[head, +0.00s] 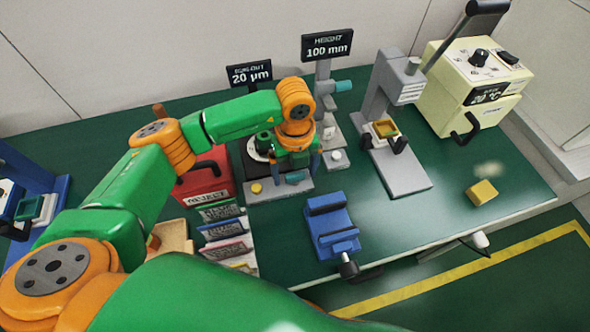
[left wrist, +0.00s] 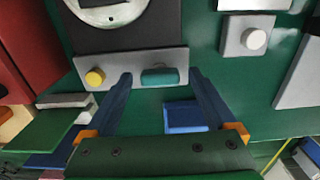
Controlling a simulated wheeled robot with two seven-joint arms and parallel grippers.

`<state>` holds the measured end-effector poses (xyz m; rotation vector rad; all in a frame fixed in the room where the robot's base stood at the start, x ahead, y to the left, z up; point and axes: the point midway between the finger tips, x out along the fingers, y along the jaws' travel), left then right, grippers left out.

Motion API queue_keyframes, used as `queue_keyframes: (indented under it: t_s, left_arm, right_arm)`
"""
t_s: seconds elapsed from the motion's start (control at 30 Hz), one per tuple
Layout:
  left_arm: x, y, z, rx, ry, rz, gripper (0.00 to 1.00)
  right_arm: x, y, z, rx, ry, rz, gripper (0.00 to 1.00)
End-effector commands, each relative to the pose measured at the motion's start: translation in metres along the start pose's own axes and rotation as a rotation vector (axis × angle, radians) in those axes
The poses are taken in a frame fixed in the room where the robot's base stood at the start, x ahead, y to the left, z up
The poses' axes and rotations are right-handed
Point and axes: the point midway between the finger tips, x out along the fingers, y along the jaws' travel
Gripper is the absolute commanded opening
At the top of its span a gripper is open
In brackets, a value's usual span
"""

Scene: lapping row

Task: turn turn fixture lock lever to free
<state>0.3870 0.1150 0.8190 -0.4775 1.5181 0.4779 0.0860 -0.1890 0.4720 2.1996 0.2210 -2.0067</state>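A grey base plate (head: 268,190) at the front of the dark runout station carries a yellow button (head: 257,188) and a short teal lever (head: 295,177). In the left wrist view the teal lever (left wrist: 160,76) lies crosswise between my fingertips, and the yellow button (left wrist: 95,77) is left of them. My left gripper (head: 293,168) points down over the plate. In the left wrist view its blue fingers (left wrist: 160,76) are wide apart, with green tabletop showing between them. I cannot tell whether a finger touches the lever. My right gripper is not in view.
A blue vise (head: 330,228) stands in front of the plate. Left are a red box (head: 203,178) and several labelled cards (head: 222,228). Right are the height gauge (head: 325,100), a grey press (head: 400,172), a cream heater (head: 470,85) and a yellow block (head: 481,192).

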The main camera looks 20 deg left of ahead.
Motion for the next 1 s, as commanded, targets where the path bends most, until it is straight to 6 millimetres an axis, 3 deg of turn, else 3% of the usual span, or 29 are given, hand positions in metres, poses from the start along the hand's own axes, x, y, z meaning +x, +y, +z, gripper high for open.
queue_keyframes:
  t_s: [0.13, 0.3, 0.43, 1.0]
  left_arm:
    - [-0.012, -0.001, 0.001, -0.001, -0.003, -0.004, 0.9]
    - [-0.049, -0.001, 0.001, 0.0, -0.004, -0.004, 0.9]
    - [-0.067, 0.0, 0.001, 0.0, -0.002, -0.001, 0.9]
    - [-0.071, 0.0, 0.0, 0.0, 0.001, 0.0, 0.9]
  right_arm:
    - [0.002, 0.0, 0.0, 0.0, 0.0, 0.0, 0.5]
    - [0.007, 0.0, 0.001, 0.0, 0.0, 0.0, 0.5]
    - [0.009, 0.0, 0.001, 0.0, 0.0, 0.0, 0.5]
    - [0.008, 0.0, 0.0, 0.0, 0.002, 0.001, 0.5]
